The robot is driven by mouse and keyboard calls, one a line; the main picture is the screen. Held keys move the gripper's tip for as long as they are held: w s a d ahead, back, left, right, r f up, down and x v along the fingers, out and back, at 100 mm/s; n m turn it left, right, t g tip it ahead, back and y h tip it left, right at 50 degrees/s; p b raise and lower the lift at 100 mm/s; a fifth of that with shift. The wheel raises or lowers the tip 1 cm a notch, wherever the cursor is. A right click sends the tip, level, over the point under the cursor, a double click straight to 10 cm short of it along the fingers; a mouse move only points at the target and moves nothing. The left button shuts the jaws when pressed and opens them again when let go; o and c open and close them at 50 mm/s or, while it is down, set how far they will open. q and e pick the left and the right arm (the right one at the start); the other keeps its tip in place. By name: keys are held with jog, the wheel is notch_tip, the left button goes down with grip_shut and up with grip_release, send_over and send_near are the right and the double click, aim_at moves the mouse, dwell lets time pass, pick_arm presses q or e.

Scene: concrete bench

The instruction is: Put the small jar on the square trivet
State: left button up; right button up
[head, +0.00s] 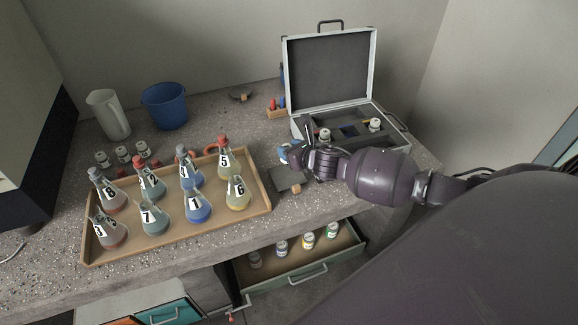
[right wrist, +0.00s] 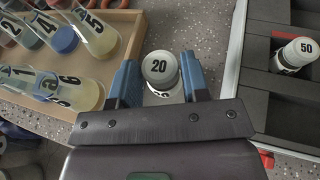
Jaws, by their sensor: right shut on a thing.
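The small jar, with a white lid marked 20 (right wrist: 160,68), is between the blue fingers of my right gripper (right wrist: 160,80) in the right wrist view. The fingers are shut on its sides and its lid faces the camera. In the head view my right gripper (head: 288,154) is over the bench between the flask tray and the case, and mostly hides the jar. A dark square, apparently the square trivet (head: 284,178), lies just below the gripper near the bench's front edge. It does not show clearly in the right wrist view. My left gripper is not in view.
A wooden tray (head: 266,204) of several numbered flasks stands left of the gripper. An open case (head: 330,72) with jars in its compartments stands behind and right. A small wooden piece (head: 296,188) is at the dark square's front. An open drawer (head: 272,276) with jars juts out below.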

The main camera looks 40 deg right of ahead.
jog(key=shift+f, duration=1.3)
notch_tip(320, 180, down, 4)
jog(key=shift+r+b, duration=0.25)
jog(key=shift+b, duration=0.45)
jog(key=shift+f, duration=0.1)
jog(key=o, duration=0.9)
jog(key=shift+o, duration=0.2)
